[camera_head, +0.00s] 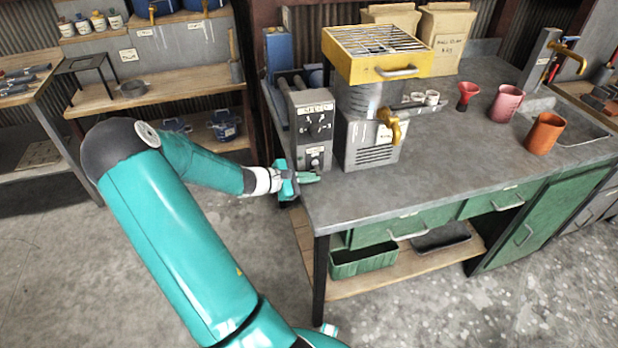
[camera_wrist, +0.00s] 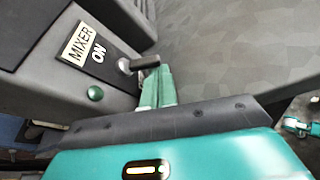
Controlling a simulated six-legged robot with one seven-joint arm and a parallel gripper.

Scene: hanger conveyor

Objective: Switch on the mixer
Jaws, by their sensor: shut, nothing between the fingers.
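The grey control box (camera_head: 303,108) stands at the left end of the bench, with a dial on its front and a small switch panel low down. In the wrist view the panel (camera_wrist: 62,91) carries a label (camera_wrist: 83,45) reading MIXER, with ON printed beside it. A lever switch with a dark handle (camera_wrist: 146,62) sticks out of the panel, and a small green round lamp or button (camera_wrist: 95,93) sits below the label. My gripper (camera_head: 312,177) is shut and empty in front of the panel. Its teal fingertips (camera_wrist: 158,73) are right at the lever; I cannot tell whether they touch it.
A grey machine (camera_head: 369,158) with a yellow grated hopper (camera_head: 377,68) stands right of the box. A red funnel (camera_head: 467,94), a pink cup (camera_head: 507,103) and an orange cup (camera_head: 545,133) are farther right on the bench (camera_head: 440,150). The front left bench top is clear.

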